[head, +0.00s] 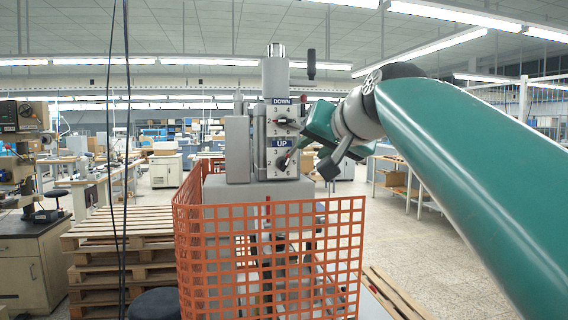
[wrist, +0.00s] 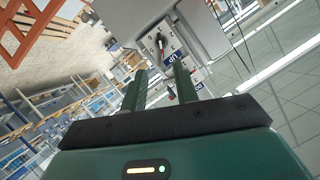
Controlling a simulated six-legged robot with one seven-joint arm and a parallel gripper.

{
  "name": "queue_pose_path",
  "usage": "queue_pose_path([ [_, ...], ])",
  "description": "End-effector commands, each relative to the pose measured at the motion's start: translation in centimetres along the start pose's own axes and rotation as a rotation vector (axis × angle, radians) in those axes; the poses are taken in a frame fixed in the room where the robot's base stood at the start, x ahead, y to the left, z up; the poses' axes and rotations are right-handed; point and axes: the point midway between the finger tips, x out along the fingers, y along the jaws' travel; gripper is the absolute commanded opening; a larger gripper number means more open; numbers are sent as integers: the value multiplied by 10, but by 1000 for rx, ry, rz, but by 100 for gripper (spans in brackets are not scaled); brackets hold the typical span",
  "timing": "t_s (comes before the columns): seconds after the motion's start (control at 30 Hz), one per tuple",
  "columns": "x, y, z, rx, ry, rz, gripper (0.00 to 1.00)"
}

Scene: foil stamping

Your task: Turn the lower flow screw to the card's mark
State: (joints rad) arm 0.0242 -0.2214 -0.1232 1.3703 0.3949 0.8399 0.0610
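The lower flow screw (head: 283,162) sits on a numbered dial under the blue UP label (head: 282,143), on the front of the grey machine. In the head view my gripper (head: 306,147) is just right of the dials. I cannot make out the card.
An orange mesh guard (head: 270,212) stands before the machine's lower part. Wooden pallets (head: 120,240) are at its left. Open floor lies to the right.

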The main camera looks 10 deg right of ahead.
Motion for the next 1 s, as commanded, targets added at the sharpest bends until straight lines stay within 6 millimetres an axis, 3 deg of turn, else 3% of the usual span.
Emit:
queue_pose_path([
  [0.27,26,0,0,13,0,-4,30],
  [0.73,116,0,0,11,0,-3,30],
  [1.0,137,0,-1,10,2,-4,30],
])
